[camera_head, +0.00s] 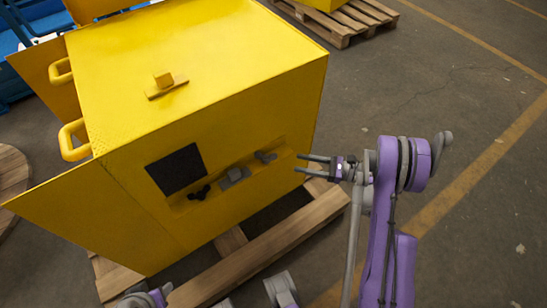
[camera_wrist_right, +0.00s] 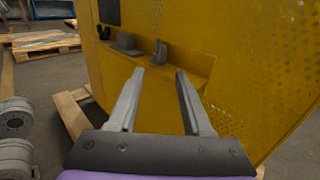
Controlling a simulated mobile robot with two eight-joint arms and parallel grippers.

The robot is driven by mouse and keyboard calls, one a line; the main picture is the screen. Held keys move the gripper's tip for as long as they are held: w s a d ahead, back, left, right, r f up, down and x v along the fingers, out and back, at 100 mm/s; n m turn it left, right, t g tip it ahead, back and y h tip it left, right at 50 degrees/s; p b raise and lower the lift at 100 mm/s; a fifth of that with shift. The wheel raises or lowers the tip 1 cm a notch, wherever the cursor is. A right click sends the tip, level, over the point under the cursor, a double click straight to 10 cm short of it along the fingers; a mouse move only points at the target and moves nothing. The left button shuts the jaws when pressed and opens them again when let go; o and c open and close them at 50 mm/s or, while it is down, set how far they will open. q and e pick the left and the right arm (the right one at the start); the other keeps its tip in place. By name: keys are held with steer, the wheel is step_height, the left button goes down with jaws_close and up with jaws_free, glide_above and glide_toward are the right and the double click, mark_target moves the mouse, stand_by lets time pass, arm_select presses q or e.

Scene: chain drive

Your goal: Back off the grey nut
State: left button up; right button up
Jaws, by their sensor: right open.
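A yellow cabinet (camera_head: 205,85) has a recessed ledge on its front with several small parts. A grey part (camera_head: 265,157) sits at the right end of the ledge; it also shows in the right wrist view (camera_wrist_right: 160,53). A flatter grey block (camera_head: 234,177) is to its left. I cannot tell for sure which one is the grey nut. My right gripper (camera_head: 300,163) is open and empty, just right of the right-hand grey part and apart from it. In the right wrist view its fingers (camera_wrist_right: 157,84) point toward the ledge. I do not see my left gripper's jaws.
A black square panel (camera_head: 177,170) and a small black part (camera_head: 200,192) are left of the grey parts. The cabinet stands on a wooden pallet (camera_head: 262,244). An open yellow door (camera_head: 95,222) sticks out at left.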

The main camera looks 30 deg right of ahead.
mark_target(275, 158)
steer(key=b+x, duration=0.1)
steer(key=x, duration=0.9)
steer(key=shift+w+a, duration=0.1)
steer(key=shift+a, duration=0.1)
steer(key=shift+c, duration=0.2)
jaws_close()
